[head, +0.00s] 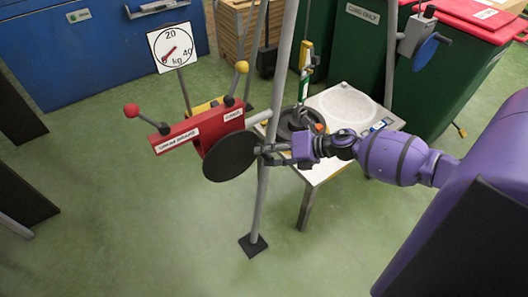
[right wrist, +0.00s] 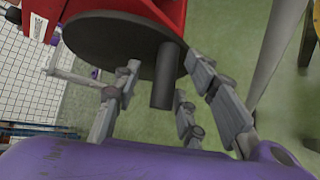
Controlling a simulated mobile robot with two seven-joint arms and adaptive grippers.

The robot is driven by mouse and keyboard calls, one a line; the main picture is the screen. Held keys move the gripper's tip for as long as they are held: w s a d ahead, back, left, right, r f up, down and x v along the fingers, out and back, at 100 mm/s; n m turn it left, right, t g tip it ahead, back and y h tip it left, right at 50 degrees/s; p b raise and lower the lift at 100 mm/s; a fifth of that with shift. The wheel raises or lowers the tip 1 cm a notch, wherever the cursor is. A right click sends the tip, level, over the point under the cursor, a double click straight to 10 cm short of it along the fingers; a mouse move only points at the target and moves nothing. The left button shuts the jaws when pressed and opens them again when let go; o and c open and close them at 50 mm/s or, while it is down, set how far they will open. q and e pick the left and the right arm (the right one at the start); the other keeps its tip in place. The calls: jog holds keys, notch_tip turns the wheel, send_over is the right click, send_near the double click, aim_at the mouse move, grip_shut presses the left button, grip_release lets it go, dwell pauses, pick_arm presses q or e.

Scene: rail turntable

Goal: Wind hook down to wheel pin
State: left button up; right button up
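The red winch box (head: 198,128) stands on a grey post, with a dark crank disc (head: 231,157) on its near side. The disc also shows in the right wrist view (right wrist: 105,42), with a dark cylindrical handle (right wrist: 165,80) sticking out of it. My right gripper (head: 266,154) is at the disc's right edge. In the right wrist view its fingers (right wrist: 165,72) are apart on either side of the handle, with gaps visible. A yellow hook block (head: 306,58) hangs above a dark wheel (head: 298,120) on a white-topped table; the hook tip and pin are too small to tell. My left gripper is not in view.
A dial (head: 171,48) marked in kg stands behind the winch. The white table (head: 333,172) is behind my right arm. Green bins (head: 442,88) stand at the right. The green floor in front is clear.

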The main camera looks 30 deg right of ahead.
jog(key=v, duration=1)
jog(key=shift+s+r, duration=0.2)
jog(key=shift+r, duration=0.1)
jog(key=shift+d, duration=0.1)
